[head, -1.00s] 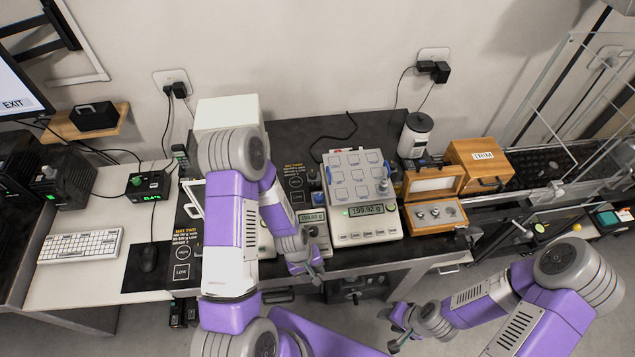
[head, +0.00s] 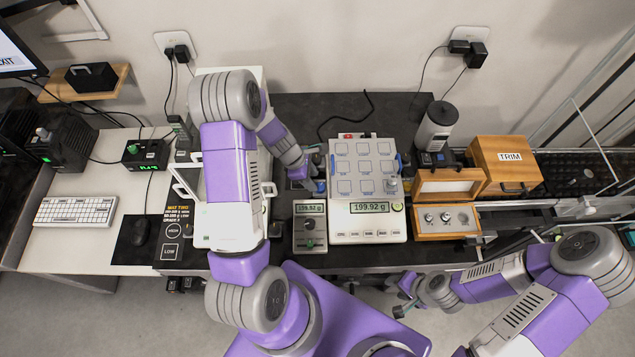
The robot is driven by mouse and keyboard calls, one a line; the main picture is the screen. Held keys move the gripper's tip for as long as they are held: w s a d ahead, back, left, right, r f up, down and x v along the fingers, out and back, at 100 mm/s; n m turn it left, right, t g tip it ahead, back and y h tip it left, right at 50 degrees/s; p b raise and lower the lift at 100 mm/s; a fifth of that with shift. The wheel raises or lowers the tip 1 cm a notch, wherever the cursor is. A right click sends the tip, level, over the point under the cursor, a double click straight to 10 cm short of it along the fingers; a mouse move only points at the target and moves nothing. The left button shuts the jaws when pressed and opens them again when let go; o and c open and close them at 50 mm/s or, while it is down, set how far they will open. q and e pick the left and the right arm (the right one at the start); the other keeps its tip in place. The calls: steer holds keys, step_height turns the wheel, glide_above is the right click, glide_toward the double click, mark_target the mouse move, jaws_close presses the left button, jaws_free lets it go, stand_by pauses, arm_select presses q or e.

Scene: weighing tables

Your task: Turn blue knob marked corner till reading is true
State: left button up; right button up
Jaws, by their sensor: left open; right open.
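The balance (head: 368,236) stands on the dark bench, with a pan (head: 364,152) of several marked squares. Its display (head: 370,208) reads 199.92 g. A small metal weight (head: 391,184) sits at the pan's front right corner. A blue knob (head: 402,160) shows at the right side of the balance. Another small blue part shows at the left side, partly hidden by my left gripper (head: 314,177). My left gripper is open beside the balance's left edge; contact cannot be made out. My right gripper (head: 404,296) is open and empty, low in front of the bench.
A small unit (head: 310,235) with a dark knob, also reading 199.92 g, stands left of the balance. My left arm covers a white cabinet.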

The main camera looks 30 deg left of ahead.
mark_target(318, 185)
arm_select(q)
steer(key=x, duration=0.2)
steer(key=shift+s+d+f, duration=0.1)
steer(key=shift+s+f, duration=0.05)
steer(key=shift+f, duration=0.15)
steer(key=shift+w+d+f, duration=0.2)
steer(key=shift+w+f, duration=0.05)
steer(key=shift+f, duration=0.35)
steer(key=c, duration=0.8)
steer(key=shift+o, duration=0.2)
steer(key=shift+w+r+m+g, duration=0.1)
steer(key=shift+m+g, duration=0.2)
steer(key=shift+m, duration=0.5)
steer(key=shift+w+m, duration=0.1)
steer(key=shift+m, duration=0.6)
